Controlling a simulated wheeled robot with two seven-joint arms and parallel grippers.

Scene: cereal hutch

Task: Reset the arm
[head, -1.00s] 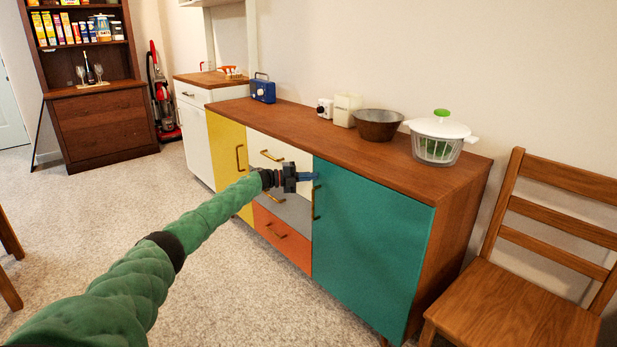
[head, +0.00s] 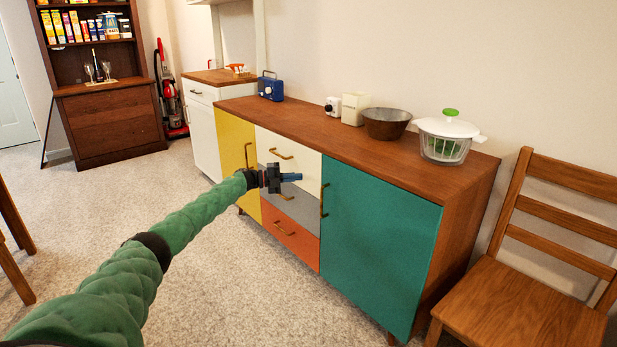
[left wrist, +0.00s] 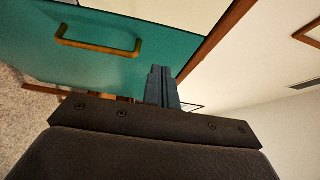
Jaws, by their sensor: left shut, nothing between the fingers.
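My left gripper (head: 296,177) is shut and empty in the head view. It is held out in front of the sideboard (head: 345,155), with the white and grey drawers behind it in the picture. In the left wrist view, its two blue-grey fingers (left wrist: 161,86) are pressed together. Beyond them is the teal door (left wrist: 60,45) with its brass handle (left wrist: 98,48). The fingers hold nothing, and I cannot tell the exact gap to the furniture. In the head view the teal door (head: 375,240) is closed. My right gripper is not in view.
On the sideboard top stand a blue radio (head: 271,88), a white canister (head: 354,108), a dark bowl (head: 386,124) and a salad spinner (head: 446,138). A wooden chair (head: 530,270) is at the right. A dark hutch (head: 108,125) stands far left. The carpet (head: 240,290) in front is clear.

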